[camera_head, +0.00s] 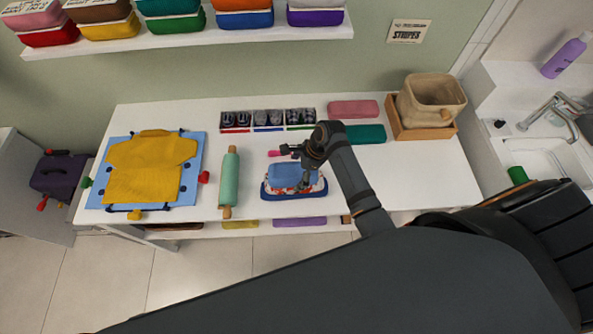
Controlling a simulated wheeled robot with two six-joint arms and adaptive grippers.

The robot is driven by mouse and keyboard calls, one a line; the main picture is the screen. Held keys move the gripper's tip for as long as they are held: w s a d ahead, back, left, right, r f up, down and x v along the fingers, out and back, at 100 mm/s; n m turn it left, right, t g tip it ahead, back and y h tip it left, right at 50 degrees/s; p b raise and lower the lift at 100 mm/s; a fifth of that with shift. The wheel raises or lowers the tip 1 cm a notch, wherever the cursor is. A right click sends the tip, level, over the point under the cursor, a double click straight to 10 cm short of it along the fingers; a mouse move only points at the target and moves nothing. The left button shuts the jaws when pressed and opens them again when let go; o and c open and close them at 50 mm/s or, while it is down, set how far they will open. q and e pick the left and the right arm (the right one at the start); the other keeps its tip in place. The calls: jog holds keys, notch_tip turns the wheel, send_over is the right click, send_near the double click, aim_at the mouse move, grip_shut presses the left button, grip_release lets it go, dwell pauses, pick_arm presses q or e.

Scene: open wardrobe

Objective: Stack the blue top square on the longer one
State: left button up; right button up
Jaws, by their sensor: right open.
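A blue folded top (283,172) lies on top of a longer folded piece with a white, red and blue pattern (278,188), near the front edge of the white table. The blue top looks roughly square to it, though my gripper covers its right part. My right gripper (297,169) is open, over the right and back side of the blue top. I cannot tell whether its fingers touch the cloth. My left gripper is out of view.
A green rolling pin (229,178) and a blue board (194,181) with a yellow garment (150,165) lie to the left. A divided box (268,119), pink (353,109) and green (365,133) folded pieces and a beige basket (433,97) are behind.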

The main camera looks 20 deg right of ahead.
aim_at(297, 171)
jog(key=shift+r, duration=4.55)
jog(key=shift+f, duration=0.1)
